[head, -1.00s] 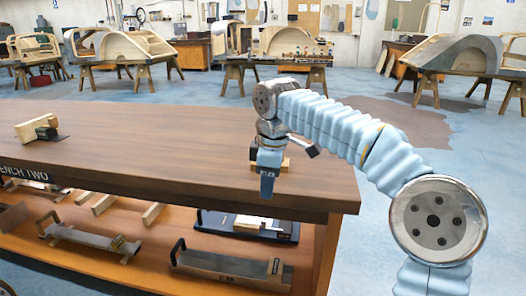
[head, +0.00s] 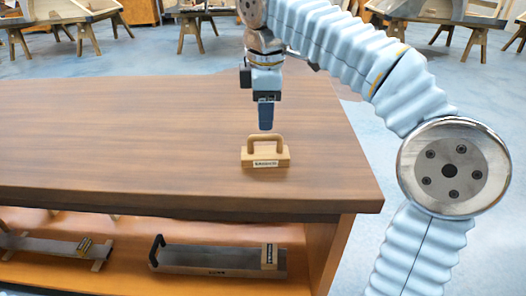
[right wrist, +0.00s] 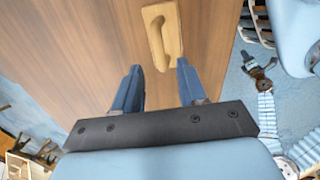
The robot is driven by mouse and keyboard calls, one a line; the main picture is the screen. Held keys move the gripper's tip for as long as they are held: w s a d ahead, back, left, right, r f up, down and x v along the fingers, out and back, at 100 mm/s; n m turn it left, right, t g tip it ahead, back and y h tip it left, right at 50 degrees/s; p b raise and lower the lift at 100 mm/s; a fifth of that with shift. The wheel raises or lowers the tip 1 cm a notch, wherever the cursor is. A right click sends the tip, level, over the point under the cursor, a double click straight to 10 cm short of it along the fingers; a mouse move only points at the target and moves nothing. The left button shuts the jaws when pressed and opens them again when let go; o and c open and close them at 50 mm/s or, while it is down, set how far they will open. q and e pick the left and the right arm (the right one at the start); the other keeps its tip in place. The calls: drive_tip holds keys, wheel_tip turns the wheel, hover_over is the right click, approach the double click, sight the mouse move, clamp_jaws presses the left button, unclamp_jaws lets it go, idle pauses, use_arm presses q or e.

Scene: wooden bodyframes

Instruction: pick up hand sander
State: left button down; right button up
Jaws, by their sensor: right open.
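The hand sander (head: 265,157) is a small light-wood block with an arched handle and a dark label on its front. It stands upright on the brown bench top (head: 130,130), towards the right end. My right gripper (head: 266,122) points down just above and behind the handle in the head view, apart from it. In the right wrist view the sander (right wrist: 165,38) lies beyond the fingertips, in line with the gap between them. The blue fingers of the right gripper (right wrist: 159,72) are apart with nothing between them. My left gripper is not in view.
A long metal-topped tool (head: 215,258) with a black handle and another long piece (head: 45,245) lie on the orange shelf under the bench top. The bench top around the sander is clear. Wooden trestles (head: 190,30) stand far behind.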

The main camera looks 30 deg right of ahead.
sight(266, 135)
drive_tip(key=f, duration=0.2)
drive_tip(key=f+b, duration=0.1)
drive_tip(key=f, duration=0.2)
drive_tip(key=w+d+f, duration=0.1)
drive_tip(key=f, duration=0.1)
drive_tip(key=shift+w+f, duration=0.1)
drive_tip(key=shift+f, duration=0.2)
clamp_jaws()
